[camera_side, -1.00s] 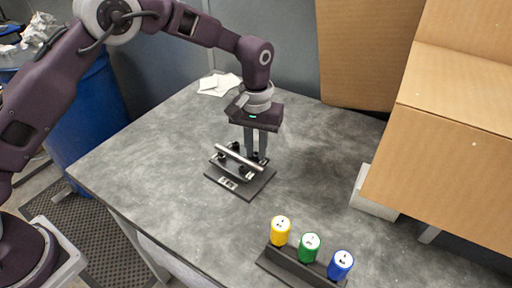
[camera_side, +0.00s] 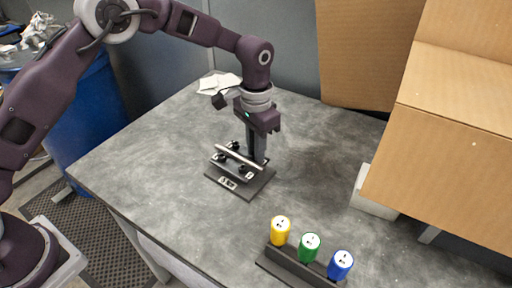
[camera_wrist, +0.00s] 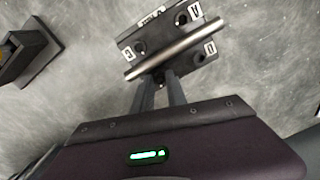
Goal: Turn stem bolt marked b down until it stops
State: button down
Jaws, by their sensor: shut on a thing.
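A black stem clamp (camera_side: 234,190) lies on the table, with a silver tube (camera_side: 239,156) across it; it also shows in the wrist view (camera_wrist: 160,28). Dark bolts stand at its corners. In the wrist view I read a label A (camera_wrist: 195,10), a label D (camera_wrist: 210,49) and one that looks like C (camera_wrist: 128,53). My gripper (camera_side: 257,160) points down at the clamp's back side, its fingers shut on a bolt. In the wrist view the fingers (camera_wrist: 160,78) hide this bolt and its mark, so I cannot read b there.
A dark rack (camera_side: 290,266) with a yellow, a green and a blue capped cylinder stands at the front right. Cardboard boxes (camera_side: 450,150) fill the right side. White papers (camera_side: 219,83) lie at the back. The table left of the clamp is clear.

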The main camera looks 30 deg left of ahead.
jog(key=m, duration=0.3)
jog(key=shift+m, duration=0.3)
jog(key=m, duration=0.3)
jog(key=shift+m, duration=0.3)
jog(key=m, duration=0.3)
jog(key=shift+m, duration=2.2)
jog(key=c, duration=1.4)
grip_release()
jog(key=shift+o, duration=0.2)
jog(key=shift+r, duration=0.1)
